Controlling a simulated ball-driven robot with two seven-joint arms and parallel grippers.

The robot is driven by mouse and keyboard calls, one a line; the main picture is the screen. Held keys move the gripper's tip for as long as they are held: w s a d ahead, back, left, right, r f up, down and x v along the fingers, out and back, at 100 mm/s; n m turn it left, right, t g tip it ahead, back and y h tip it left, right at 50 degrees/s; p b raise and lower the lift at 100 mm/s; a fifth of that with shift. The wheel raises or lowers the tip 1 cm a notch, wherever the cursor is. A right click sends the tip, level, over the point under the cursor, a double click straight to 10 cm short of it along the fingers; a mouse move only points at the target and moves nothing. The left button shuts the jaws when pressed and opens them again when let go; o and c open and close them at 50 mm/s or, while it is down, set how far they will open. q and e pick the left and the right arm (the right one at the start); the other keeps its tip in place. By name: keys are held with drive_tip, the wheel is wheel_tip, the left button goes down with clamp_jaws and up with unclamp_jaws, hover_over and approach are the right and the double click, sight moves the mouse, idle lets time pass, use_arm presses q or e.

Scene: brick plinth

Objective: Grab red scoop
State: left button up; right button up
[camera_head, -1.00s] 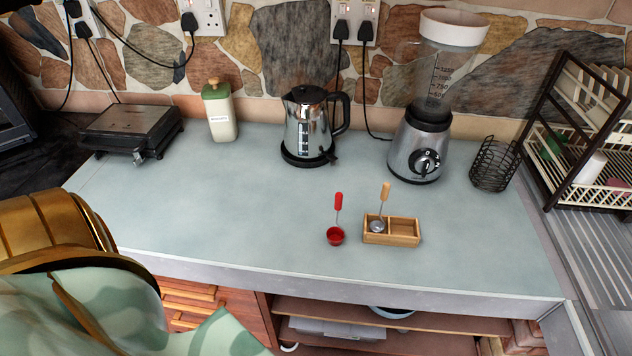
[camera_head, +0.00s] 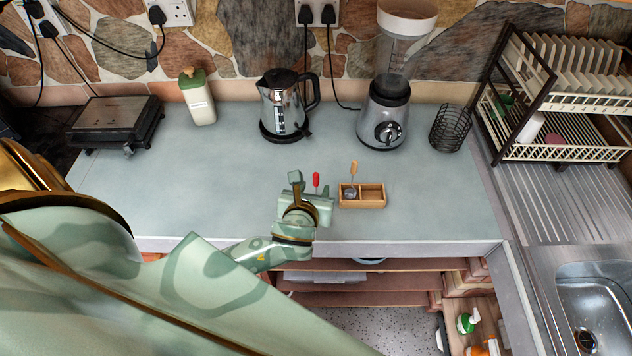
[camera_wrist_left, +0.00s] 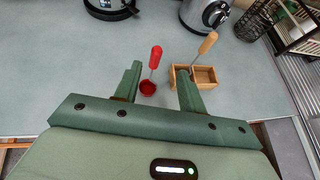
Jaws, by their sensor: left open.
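The red scoop shows its red handle (camera_head: 316,179) just beyond my left gripper in the head view; its bowl is hidden there behind the gripper. In the left wrist view the whole red scoop (camera_wrist_left: 148,87) stands with its handle up, its bowl on the counter. My left gripper (camera_head: 309,184) is open and empty. In the left wrist view its two fingers (camera_wrist_left: 160,82) are spread, with the scoop seen between them, nearer the left finger. My right gripper is not in view.
A wooden two-compartment box (camera_head: 373,204) stands right of the scoop, a wooden-handled scoop (camera_head: 353,172) in its left compartment. A kettle (camera_head: 285,110), blender (camera_head: 384,115) and wire basket (camera_head: 450,128) stand behind. The counter (camera_head: 190,190) to the left is clear.

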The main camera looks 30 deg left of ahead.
sight(315, 180)
use_arm(q)
drive_tip(key=x, duration=0.7)
drive_tip(key=b+x, duration=0.1)
drive_tip(key=x, duration=0.1)
drive_tip(key=shift+a+f, duration=0.2)
drive_tip(key=shift+a, duration=0.2)
drive_tip(key=shift+s, duration=0.1)
drive_tip(key=shift+c, duration=0.3)
clamp_jaws()
